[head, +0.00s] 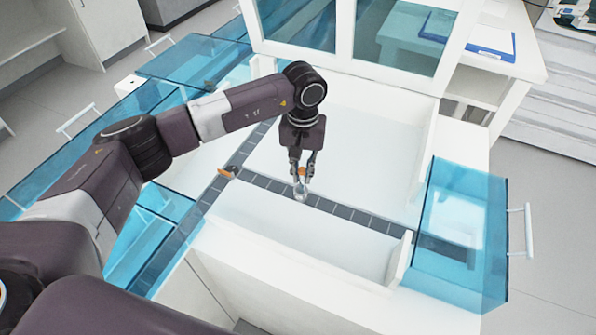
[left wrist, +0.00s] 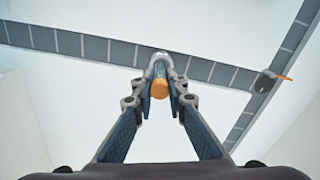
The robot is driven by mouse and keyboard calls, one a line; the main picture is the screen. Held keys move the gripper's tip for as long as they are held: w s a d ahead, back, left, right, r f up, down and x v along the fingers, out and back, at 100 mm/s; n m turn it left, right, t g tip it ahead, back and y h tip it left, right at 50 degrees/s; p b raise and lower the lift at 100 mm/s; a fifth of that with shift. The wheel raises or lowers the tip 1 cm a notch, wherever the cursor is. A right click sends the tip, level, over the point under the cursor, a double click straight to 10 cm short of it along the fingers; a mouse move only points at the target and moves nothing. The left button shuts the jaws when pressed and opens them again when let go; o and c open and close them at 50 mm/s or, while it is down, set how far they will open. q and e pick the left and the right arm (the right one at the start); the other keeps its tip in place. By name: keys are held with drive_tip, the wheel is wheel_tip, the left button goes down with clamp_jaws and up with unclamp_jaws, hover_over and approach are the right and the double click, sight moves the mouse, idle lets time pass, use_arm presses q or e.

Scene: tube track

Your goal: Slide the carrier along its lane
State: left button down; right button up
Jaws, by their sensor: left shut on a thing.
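The carrier (head: 300,193) is a small pale grey holder with an orange-topped tube (head: 301,172). It sits at the dark grey lane (head: 340,210), right of the junction. In the left wrist view, the carrier (left wrist: 160,58) is at the lane (left wrist: 100,47), with the orange cap (left wrist: 159,89) between the fingers. My left gripper (head: 301,178) points down from above and is shut on the carrier; its fingertips also show in the left wrist view (left wrist: 160,80). The fingers partly hide the tube. My right gripper is out of view.
A dark round piece with an orange pointer (head: 229,172) sits at the junction with the crossing lane (head: 195,213); it also shows in the left wrist view (left wrist: 266,82). White walls border the lane. Blue clear panels (head: 455,225) with handles stand at both sides.

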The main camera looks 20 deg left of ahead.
use_arm(q)
drive_tip(key=s+d+b, duration=0.1)
drive_tip(key=d+b, duration=0.1)
drive_tip(key=d, duration=0.6)
drive_tip(key=shift+d, duration=0.15)
idle(1.2)
drive_tip(key=shift+s, duration=0.1)
